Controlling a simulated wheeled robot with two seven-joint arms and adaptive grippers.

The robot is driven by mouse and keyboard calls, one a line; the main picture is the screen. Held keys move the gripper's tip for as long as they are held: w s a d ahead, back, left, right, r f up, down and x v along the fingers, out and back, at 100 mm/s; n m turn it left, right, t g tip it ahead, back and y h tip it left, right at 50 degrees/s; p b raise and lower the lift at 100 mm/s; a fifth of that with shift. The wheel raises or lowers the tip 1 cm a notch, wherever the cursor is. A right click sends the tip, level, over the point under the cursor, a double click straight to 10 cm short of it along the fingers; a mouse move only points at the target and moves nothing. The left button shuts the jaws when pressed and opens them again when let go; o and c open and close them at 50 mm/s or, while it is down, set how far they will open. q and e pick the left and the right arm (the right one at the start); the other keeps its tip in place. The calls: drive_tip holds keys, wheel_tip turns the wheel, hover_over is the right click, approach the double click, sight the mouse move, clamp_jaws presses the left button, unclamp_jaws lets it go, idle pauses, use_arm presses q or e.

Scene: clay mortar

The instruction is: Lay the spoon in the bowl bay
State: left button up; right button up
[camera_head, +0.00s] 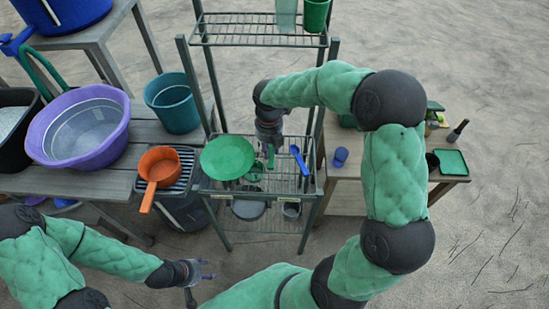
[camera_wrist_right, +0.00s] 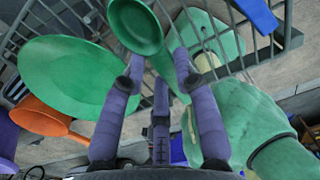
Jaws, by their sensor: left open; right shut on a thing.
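A green spoon (camera_head: 270,157) is in my right gripper (camera_head: 269,140), above the middle shelf of a wire rack (camera_head: 283,178). In the right wrist view the spoon's round end (camera_wrist_right: 135,26) points away, and its handle runs down between the fingers (camera_wrist_right: 160,72). A wide green dish (camera_head: 227,157) sits on the left part of that shelf; it also shows in the wrist view (camera_wrist_right: 72,78). A blue spoon-like utensil (camera_head: 299,160) lies to the right. I cannot tell which part of the shelf is the bowl bay. My left gripper (camera_head: 208,270) is open and empty, low in front of the rack.
A blue cup (camera_head: 341,157) is on the table at right. Rack posts and the upper shelf (camera_head: 258,36) stand close to my right arm.

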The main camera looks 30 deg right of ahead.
drive_tip(key=shift+s+d+f, duration=0.15)
drive_tip(key=shift+d+f, duration=0.45)
drive_tip(key=shift+f, duration=0.1)
wheel_tip(320, 180, down, 3)
drive_tip(key=shift+d+f+b, duration=0.1)
drive_tip(key=shift+d+b, duration=0.05)
drive_tip(key=shift+b, duration=0.75)
drive_tip(key=shift+f, duration=0.1)
drive_tip(key=shift+f, duration=0.1)
drive_tip(key=o, duration=0.9)
drive_tip(key=shift+c, duration=0.2)
